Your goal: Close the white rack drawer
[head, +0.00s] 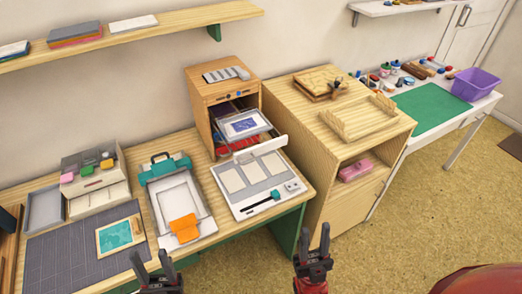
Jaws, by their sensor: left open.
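The wooden rack cabinet (198,103) stands on the desk against the wall. Its white drawer (260,149) is pulled out toward the front, with a sheet bearing a blue print (243,125) above it. Red items show inside the cabinet under the drawer. My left gripper (151,260) is open and empty at the bottom edge, in front of the desk. My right gripper (313,240) looks open and empty, near the desk's right front corner. Both are well apart from the drawer.
A white flat device (270,200) lies below the drawer. A teal-and-white printer-like device (175,195) and a small drawer box (95,180) stand to the left. A wooden cabinet (350,125) stands right of the desk.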

